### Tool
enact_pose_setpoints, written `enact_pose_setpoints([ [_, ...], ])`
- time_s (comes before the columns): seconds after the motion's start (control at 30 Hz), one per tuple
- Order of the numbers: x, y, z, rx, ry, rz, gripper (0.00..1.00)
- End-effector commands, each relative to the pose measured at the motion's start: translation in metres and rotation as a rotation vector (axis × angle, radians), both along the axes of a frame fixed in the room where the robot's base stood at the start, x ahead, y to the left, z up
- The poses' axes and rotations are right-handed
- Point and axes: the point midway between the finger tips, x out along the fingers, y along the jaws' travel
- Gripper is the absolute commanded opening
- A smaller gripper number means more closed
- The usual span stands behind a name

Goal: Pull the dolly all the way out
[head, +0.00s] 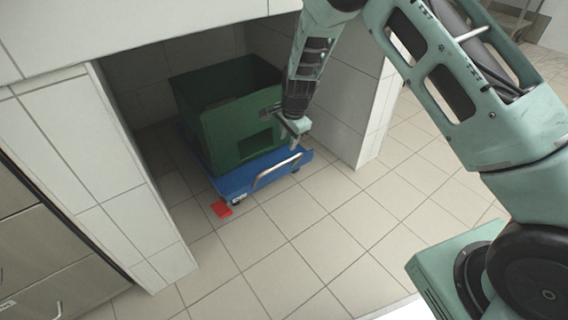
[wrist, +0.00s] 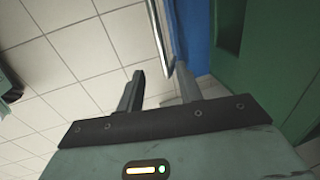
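The blue dolly (head: 236,183) stands partly inside a tiled recess, its front edge near the opening. A silver bar handle (head: 278,171) runs along its front edge. A green crate (head: 222,128) sits on the dolly. My gripper (head: 296,131) is above the dolly's front right corner, near the handle. In the wrist view my gripper (wrist: 160,72) is open, its two fingers apart. The handle (wrist: 157,32) runs down to just beyond the gap between the fingertips; nothing is visibly clamped. The dolly's blue edge (wrist: 194,38) and the green crate (wrist: 277,45) lie on the right there.
Tiled walls (head: 122,150) flank the recess on both sides. Metal drawers (head: 45,265) stand at the left. The tiled floor (head: 290,235) in front of the dolly is clear.

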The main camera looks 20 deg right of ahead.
Motion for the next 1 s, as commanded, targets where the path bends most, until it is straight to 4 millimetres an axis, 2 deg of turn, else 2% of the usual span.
enact_pose_setpoints([
  [0.03, 0.002, 0.000, -0.017, 0.000, 0.001, 0.000, 0.36],
  [0.2, 0.009, 0.003, -0.052, 0.000, 0.000, 0.000, 0.36],
  [0.5, 0.018, 0.006, -0.097, 0.000, -0.001, 0.000, 0.36],
  [0.67, 0.020, 0.007, -0.104, 0.001, -0.001, 0.000, 0.36],
  [0.97, 0.020, 0.007, -0.105, 0.001, -0.001, 0.001, 0.36],
  [1.0, 0.020, 0.007, -0.105, 0.001, -0.001, 0.001, 0.28],
])
